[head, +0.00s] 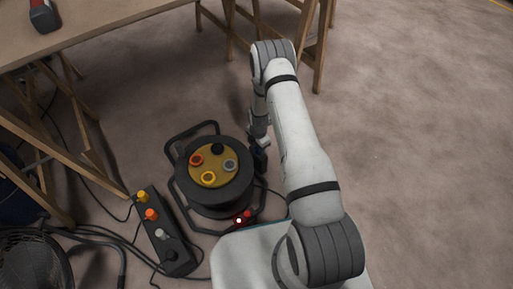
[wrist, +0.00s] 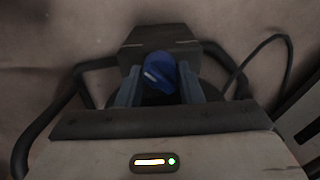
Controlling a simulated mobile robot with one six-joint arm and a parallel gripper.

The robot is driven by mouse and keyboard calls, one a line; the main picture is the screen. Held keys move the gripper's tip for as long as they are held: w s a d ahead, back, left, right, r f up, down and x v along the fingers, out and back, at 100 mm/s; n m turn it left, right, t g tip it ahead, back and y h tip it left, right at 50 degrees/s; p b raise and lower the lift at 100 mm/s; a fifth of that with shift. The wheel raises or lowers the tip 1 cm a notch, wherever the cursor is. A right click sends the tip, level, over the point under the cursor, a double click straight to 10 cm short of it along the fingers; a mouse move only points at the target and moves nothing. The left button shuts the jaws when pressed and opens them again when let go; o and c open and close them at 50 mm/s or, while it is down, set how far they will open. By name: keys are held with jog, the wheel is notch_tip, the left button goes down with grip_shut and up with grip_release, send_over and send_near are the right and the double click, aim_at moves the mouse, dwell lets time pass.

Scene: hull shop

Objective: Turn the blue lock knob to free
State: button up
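The blue lock knob (wrist: 160,72) shows in the wrist view, in front of a dark block. A pale mark runs slantwise on its face. The two fingers of my gripper (wrist: 159,84) stand on either side of it, very close to its sides. I cannot tell whether they press on it. In the head view my gripper (head: 259,160) points down at the right side of the black cable reel (head: 190,192). The knob is hidden from the head camera there.
The reel's yellow top carries several coloured round sockets. A black power strip (head: 172,262) with coloured plugs lies left of it, among loose cables. A wooden trestle table (head: 110,22) stands behind, a fan (head: 35,262) at lower left. The floor at right is clear.

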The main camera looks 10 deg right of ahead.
jog(key=o, duration=0.5)
jog(key=shift+s+f, duration=0.15)
jog(key=shift+s, duration=0.2)
jog(key=shift+c, duration=0.2)
jog(key=shift+w, duration=0.1)
notch_tip(320, 180, up, 8)
jog(key=p, duration=0.3)
